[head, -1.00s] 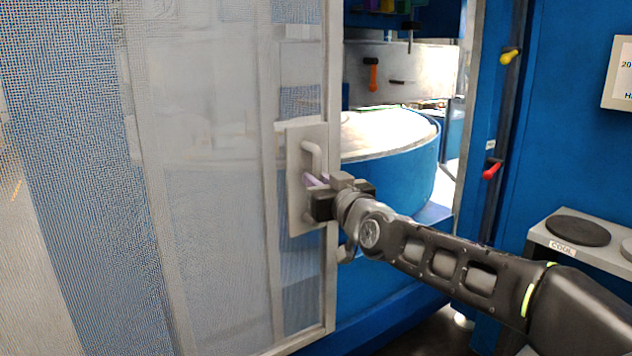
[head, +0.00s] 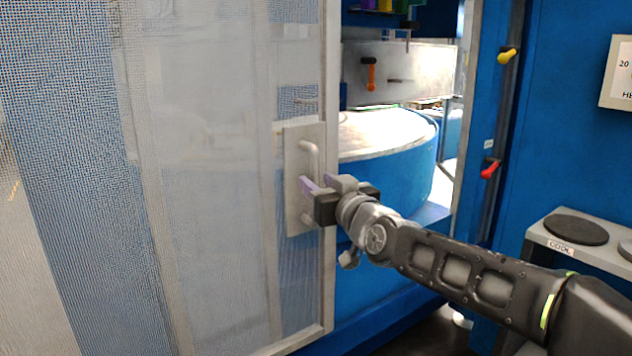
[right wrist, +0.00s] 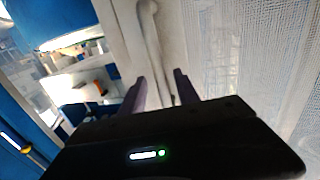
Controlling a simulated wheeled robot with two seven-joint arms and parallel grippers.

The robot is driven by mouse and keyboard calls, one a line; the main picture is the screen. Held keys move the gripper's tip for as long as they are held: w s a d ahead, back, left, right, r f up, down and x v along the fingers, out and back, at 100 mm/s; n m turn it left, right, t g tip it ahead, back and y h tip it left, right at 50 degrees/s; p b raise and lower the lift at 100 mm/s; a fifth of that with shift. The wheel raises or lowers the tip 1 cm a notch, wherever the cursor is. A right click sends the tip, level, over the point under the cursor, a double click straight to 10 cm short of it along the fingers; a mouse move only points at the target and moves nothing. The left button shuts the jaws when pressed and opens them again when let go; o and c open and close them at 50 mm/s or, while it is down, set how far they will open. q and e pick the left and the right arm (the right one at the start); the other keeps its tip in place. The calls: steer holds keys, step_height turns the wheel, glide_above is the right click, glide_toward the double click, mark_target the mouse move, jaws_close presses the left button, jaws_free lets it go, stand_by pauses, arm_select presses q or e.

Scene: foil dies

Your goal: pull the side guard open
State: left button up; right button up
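The side guard (head: 215,180) is a mesh panel in a pale frame, filling the left of the head view. To the right of its upright edge is a wide gap into the machine. Its handle (head: 312,160) is a pale upright bar on a plate near that edge. My right gripper (head: 318,184) is at the handle's lower half, its two purple fingers spread. In the right wrist view the handle (right wrist: 153,40) runs down between the open fingers (right wrist: 160,78), with space visible beside it. Contact cannot be told. My left gripper is not in view.
A round blue drum (head: 395,170) with a pale top shows through the gap. A blue post with a yellow knob (head: 507,55) and a red knob (head: 490,168) stands to the right. A shelf labelled COOL (head: 545,255) bears dark discs at the lower right.

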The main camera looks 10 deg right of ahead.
steer(key=s, duration=0.4)
steer(key=s+d, duration=0.1)
steer(key=shift+s, duration=0.4)
